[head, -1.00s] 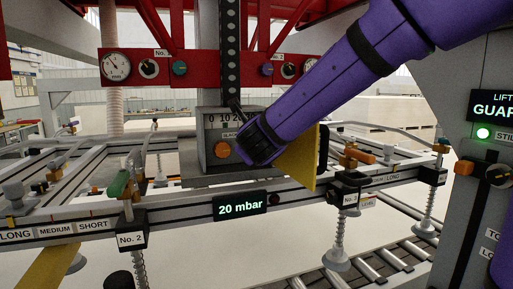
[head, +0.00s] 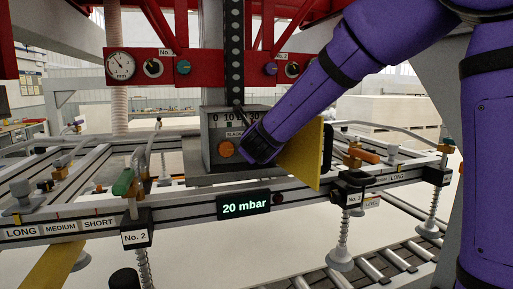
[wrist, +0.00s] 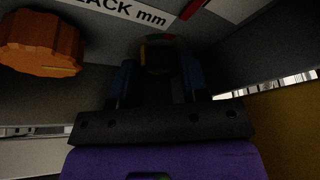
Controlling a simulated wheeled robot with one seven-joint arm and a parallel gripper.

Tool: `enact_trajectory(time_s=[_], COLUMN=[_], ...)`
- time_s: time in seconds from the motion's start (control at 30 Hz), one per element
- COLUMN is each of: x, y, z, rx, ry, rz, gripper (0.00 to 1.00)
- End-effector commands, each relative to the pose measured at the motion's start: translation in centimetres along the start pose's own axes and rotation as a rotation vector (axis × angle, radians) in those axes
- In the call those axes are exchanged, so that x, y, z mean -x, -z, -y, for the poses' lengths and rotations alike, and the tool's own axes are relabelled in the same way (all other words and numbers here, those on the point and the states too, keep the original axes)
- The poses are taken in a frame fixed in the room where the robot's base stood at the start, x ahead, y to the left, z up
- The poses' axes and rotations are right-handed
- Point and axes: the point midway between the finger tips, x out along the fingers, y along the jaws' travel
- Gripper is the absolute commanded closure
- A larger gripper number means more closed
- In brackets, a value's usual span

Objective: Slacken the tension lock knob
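A grey box with a scale marked in slack mm (head: 215,120) sits at mid-frame in the head view. An orange knob (head: 226,149) is on its front face; it also shows at the upper left of the wrist view (wrist: 40,45), clear of my fingers. My gripper (head: 252,149) is at the box's face, just right of the orange knob. In the wrist view its two fingers (wrist: 157,75) stand apart on either side of a dark round knob (wrist: 160,52) with coloured marks. This view is very dark; I cannot tell whether the fingers touch it. No label names the lock knob.
A yellow plate (head: 303,150) stands close right of my gripper. A 20 mbar display (head: 243,206) is on the rail below. A red beam (head: 210,67) with gauges and knobs crosses above. A green-handled valve (head: 124,182) stands left.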

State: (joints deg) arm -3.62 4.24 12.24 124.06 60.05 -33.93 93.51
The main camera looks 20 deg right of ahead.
Motion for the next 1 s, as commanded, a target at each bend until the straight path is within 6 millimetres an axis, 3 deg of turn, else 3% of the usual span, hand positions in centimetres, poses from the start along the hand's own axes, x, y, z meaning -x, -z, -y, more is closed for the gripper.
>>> enact_trajectory(time_s=[0.37, 1.0], x=[0.03, -0.01], y=[-0.02, 0.06], z=[-0.11, -0.37], rx=[0.044, 0.436], ry=[0.017, 0.177], rz=[0.001, 0.001], gripper=[0.82, 0.82])
